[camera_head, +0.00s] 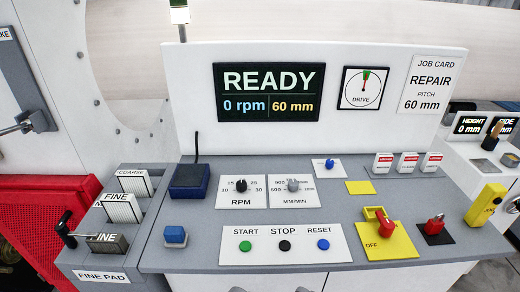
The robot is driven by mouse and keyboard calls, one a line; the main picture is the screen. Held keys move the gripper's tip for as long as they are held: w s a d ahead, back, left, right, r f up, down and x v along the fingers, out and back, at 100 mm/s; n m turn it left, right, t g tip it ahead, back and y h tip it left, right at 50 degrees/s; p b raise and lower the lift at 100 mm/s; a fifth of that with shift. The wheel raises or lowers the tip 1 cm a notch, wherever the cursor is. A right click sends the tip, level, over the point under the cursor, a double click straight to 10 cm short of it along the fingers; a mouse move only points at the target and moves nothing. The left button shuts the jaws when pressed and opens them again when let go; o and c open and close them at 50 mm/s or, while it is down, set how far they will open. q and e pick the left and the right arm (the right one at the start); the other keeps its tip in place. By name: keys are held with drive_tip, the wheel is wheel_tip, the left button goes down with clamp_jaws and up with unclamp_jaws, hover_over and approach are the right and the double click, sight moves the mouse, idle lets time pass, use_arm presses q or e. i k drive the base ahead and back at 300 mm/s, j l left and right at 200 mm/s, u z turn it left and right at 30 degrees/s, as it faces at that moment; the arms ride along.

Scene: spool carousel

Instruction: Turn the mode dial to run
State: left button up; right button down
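The grey control desk (215,222) carries several knobs, and none has a label I can read as mode. A small blue knob (329,163) sits on a white plate whose lettering is too small to read. A red rotary handle (385,226) stands on a yellow plate marked OFF, with a raised yellow flap behind it. A red key-like knob (434,226) stands on a black plate to its right. A black knob (241,185) is on the RPM scale and a grey knob (293,185) on the MM/MIN scale. Neither gripper is in view.
The screen (268,92) reads READY, 0 rpm, 60 mm. START, STOP and RESET buttons (284,245) line the front. A dark blue box (189,181) and small blue block (175,235) stand left. A pad rack (105,240) and yellow block (486,204) flank the desk.

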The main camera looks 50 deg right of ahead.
sight(329, 164)
drive_tip(key=z, duration=2.45)
